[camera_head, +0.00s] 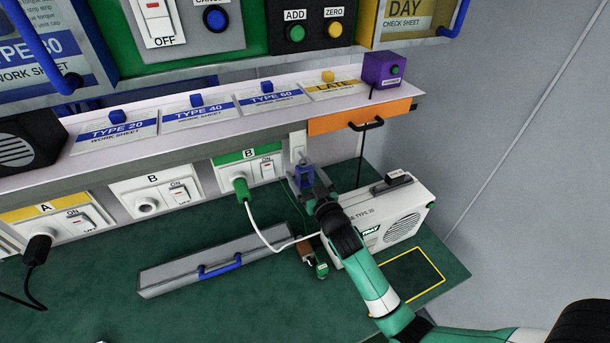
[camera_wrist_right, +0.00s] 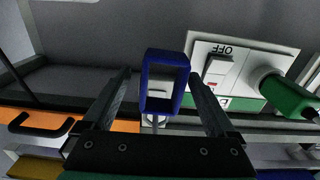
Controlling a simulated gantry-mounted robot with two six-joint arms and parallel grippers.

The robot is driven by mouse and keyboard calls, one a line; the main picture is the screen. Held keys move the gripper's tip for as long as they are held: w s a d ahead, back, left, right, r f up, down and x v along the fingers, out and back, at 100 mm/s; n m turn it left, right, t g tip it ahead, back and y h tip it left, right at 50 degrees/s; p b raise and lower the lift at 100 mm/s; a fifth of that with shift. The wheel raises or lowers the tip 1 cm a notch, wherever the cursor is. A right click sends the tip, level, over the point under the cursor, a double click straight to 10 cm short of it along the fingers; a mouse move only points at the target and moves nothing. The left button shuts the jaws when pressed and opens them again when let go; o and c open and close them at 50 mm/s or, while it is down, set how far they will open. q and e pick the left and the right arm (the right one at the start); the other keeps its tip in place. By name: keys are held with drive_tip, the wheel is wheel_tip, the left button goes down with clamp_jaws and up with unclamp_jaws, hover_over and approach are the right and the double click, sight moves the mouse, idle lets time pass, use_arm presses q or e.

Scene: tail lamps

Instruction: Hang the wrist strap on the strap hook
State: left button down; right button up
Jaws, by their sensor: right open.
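The wrist strap, a blue rectangular loop (camera_head: 304,173), is just below a white plate (camera_head: 297,146) on the bench's front, which looks like the strap hook's mount. My right gripper (camera_head: 311,181) is open at the loop. In the right wrist view the blue loop (camera_wrist_right: 181,103) stands between the open fingers (camera_wrist_right: 160,80), with a gap visible on at least one side. A small white part (camera_wrist_right: 154,120) shows at the loop's lower end there. The hook itself is mostly hidden, and I cannot tell whether the loop is around it. My left gripper is out of view.
A white tester box (camera_head: 405,215) stands right of my right gripper, under an orange drawer (camera_head: 360,117). A green plug (camera_head: 242,188) with a white cable is to the left. A grey case (camera_head: 215,262) lies on the green mat (camera_head: 240,315).

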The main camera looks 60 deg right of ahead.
drive_tip(key=v, duration=1.1)
drive_tip(key=shift+s+a+p, duration=0.2)
drive_tip(key=shift+s+p, duration=0.1)
drive_tip(key=shift+p, duration=0.15)
drive_tip(key=shift+w, duration=0.1)
